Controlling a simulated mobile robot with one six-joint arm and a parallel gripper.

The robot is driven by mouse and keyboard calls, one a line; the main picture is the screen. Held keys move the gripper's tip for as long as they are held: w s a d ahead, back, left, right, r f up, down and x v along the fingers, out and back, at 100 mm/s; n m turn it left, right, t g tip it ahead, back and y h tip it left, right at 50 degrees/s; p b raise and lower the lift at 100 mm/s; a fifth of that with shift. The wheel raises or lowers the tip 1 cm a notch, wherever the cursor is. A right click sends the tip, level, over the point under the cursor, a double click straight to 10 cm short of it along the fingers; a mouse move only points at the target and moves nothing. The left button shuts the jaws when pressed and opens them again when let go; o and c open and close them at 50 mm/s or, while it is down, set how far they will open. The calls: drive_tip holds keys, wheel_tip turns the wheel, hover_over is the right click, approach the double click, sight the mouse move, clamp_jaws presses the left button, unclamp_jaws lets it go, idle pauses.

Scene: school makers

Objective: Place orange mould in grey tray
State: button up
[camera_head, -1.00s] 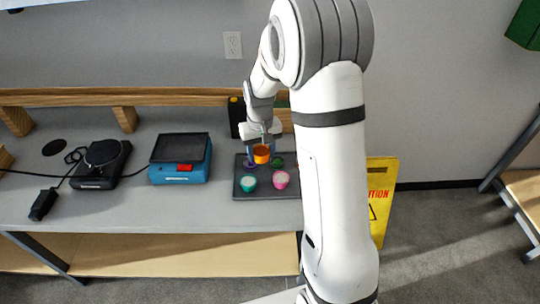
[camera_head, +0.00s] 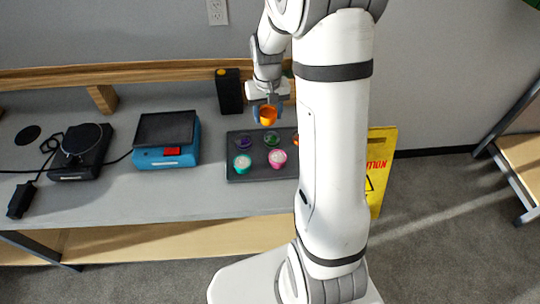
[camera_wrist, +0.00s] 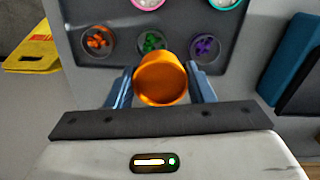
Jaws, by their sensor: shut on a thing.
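The orange mould (camera_head: 268,117) is a small round cup. My gripper (camera_head: 268,108) is shut on it, with the two blue fingers on either side. In the wrist view the mould (camera_wrist: 160,80) sits between the fingers of my gripper (camera_wrist: 160,88). The grey tray (camera_head: 236,178) lies on the bench. The held mould appears raised near the tray's back edge, apart from the tray. In the wrist view the tray (camera_wrist: 122,45) is beyond the mould. My arm hides the tray's right end in the head view.
The tray holds a teal cup (camera_head: 242,162), a pink cup (camera_head: 276,158) and dishes with purple (camera_head: 243,142), green (camera_head: 272,139) and orange (camera_wrist: 98,42) pieces. A blue scale (camera_head: 167,140) and a black device (camera_head: 82,150) stand left. A black box (camera_head: 229,92) stands behind.

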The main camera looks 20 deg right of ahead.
drive_tip(key=shift+m, duration=0.9)
drive_tip(key=s+d+f, duration=0.2)
drive_tip(key=d+f, duration=0.1)
drive_tip(key=s+d+f+b, duration=0.1)
drive_tip(key=s+d+f, duration=0.2)
drive_tip(key=shift+s+f, duration=0.1)
drive_tip(key=shift+f, duration=2.3)
drive_tip(key=shift+f+b, duration=0.15)
drive_tip(key=shift+b, duration=0.25)
drive_tip(key=o, duration=0.8)
